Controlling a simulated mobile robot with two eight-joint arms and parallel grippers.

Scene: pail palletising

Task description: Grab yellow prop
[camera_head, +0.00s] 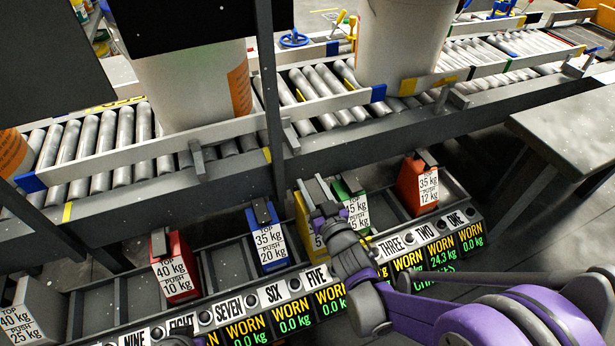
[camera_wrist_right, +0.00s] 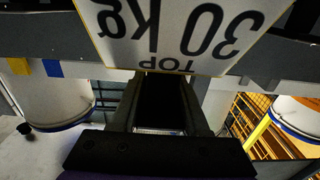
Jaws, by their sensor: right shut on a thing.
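The yellow prop (camera_head: 301,222) stands in the rack slot left of the green prop, mostly hidden behind my right gripper (camera_head: 318,195). My right gripper is shut on the top of the yellow prop. In the right wrist view a white label (camera_wrist_right: 180,35) with a yellow edge reads "TOP 30 kg" upside down, close in front of the jaws. The dark jaws (camera_wrist_right: 160,105) are seen from behind and the grip itself is hard to make out. My left gripper is not seen.
The green prop (camera_head: 354,208) is close beside on the right. The red-orange prop (camera_head: 417,185), blue prop (camera_head: 266,235) and red prop (camera_head: 174,264) stand in other slots. A roller conveyor (camera_head: 120,140) with large pails (camera_head: 395,45) runs behind the rack. A grey table (camera_head: 570,125) is at right.

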